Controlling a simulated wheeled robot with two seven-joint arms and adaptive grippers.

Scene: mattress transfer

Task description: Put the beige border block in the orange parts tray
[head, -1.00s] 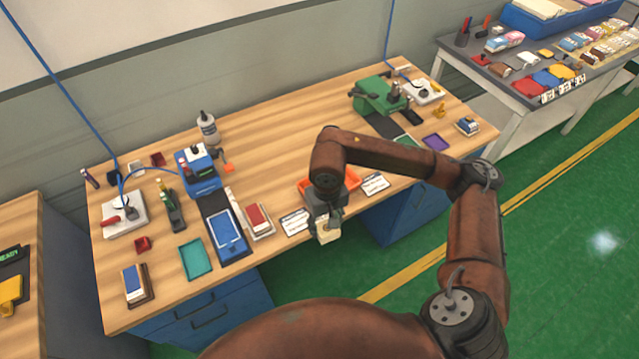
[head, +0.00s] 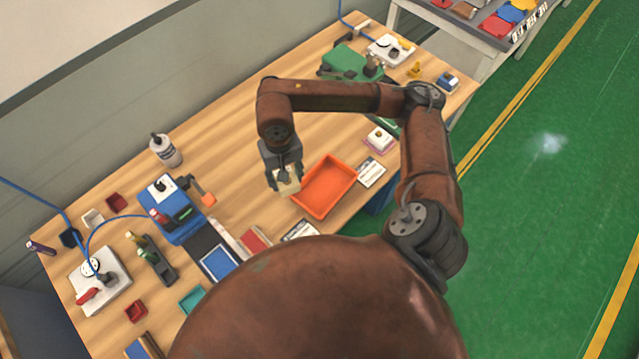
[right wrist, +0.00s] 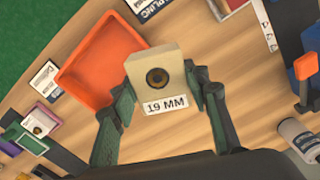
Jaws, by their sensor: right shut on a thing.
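My right gripper (head: 285,188) is shut on a beige block (head: 287,183) just left of the orange tray in the head view. In the right wrist view the block (right wrist: 156,80) sits between the fingers of the gripper (right wrist: 160,95), showing a dark round hole and a "19 MM" label. The orange parts tray (head: 351,178) lies on the wooden bench and looks empty. In the right wrist view the tray (right wrist: 75,82) is to the left of the block and partly behind it. My left gripper is not in view.
A blue machine (head: 178,212) and a grey bottle (head: 165,150) stand to the left. Bare wood (head: 225,150) lies behind the gripper.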

